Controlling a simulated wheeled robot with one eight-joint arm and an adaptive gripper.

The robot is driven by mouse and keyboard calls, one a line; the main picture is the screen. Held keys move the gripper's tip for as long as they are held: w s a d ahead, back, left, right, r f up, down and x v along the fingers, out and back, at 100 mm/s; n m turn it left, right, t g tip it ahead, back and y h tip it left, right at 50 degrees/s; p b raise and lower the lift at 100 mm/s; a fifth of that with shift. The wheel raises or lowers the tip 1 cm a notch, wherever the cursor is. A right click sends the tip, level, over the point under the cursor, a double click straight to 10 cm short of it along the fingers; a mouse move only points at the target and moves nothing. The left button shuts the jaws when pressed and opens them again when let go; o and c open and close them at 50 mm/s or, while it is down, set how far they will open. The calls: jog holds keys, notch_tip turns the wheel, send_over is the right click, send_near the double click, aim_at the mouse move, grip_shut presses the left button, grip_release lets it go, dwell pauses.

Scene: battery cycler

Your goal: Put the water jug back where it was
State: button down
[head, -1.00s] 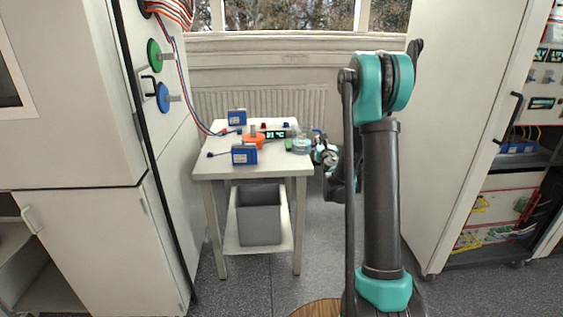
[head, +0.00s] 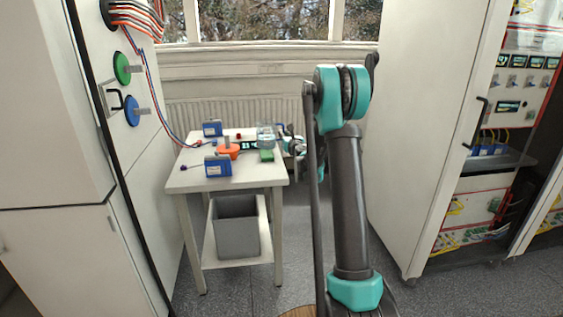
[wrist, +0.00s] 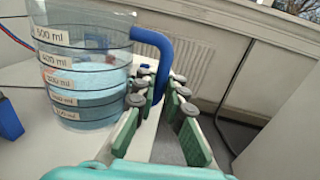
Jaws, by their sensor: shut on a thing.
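The water jug (wrist: 88,75) is clear, with ml marks, pale blue water and a blue handle (wrist: 160,48). It stands upright in the wrist view. In the head view the jug (head: 264,132) shows small above the table's right side, behind the green block. My gripper (wrist: 163,98) is shut on the jug's handle, with a finger on each side of it. It also shows in the head view (head: 285,138), at the jug's right. The gap between the jug's base and the tabletop cannot be judged exactly, but the jug appears raised.
The white table (head: 248,179) holds an orange object (head: 228,150), a green block (head: 267,156), a front blue box (head: 218,168) and a back blue box (head: 212,129). A grey bin (head: 238,228) stands on its lower shelf. A radiator (head: 225,112) is behind; an open cabinet is at right.

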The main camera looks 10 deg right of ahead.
notch_tip(320, 180, down, 13)
jog(key=shift+r, duration=0.1)
dwell(0.5)
jog(key=c, duration=1.6)
grip_release()
